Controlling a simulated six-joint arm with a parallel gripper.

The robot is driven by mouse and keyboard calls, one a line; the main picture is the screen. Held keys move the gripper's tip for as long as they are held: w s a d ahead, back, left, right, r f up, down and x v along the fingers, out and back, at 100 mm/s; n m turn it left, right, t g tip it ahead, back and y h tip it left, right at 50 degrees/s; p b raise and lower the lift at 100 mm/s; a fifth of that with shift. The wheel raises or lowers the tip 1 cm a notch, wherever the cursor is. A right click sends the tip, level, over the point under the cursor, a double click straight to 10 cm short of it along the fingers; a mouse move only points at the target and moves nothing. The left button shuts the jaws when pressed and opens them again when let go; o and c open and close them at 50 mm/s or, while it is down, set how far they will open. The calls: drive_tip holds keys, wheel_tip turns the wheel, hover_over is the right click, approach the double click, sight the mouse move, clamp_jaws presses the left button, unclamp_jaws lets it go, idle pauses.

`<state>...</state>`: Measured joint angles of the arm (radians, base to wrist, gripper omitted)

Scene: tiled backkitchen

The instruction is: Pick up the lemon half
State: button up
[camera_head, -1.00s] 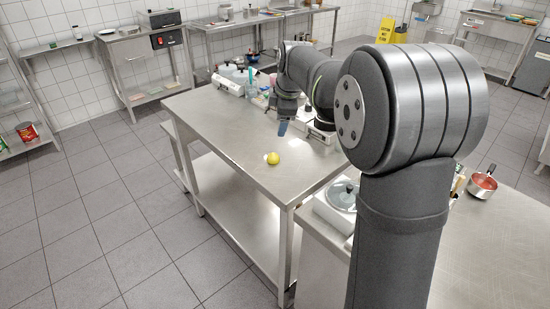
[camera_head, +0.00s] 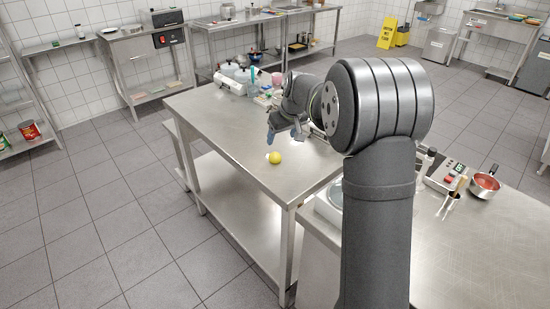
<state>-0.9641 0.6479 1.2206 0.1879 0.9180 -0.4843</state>
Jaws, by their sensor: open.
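The lemon half (camera_head: 275,158) is a small yellow piece lying on the bare steel table (camera_head: 237,146), near its front edge. A small pale patch shows at its left side. My gripper (camera_head: 271,139) is just behind and above the lemon half in the picture, its bluish fingers pointing down to the left. It is open and appears empty. A gap shows between the fingers and the lemon half. My arm hides part of the table to the right.
Several bottles and containers (camera_head: 240,77) stand at the table's far end. A red-filled saucepan (camera_head: 486,184) and a device with a red button (camera_head: 446,178) are on the right counter (camera_head: 470,235). The steel around the lemon half is clear.

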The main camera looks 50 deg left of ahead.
sight(276, 154)
drive_tip(key=x, duration=1.1)
drive_tip(key=shift+d, duration=0.1)
drive_tip(key=c, duration=1.1)
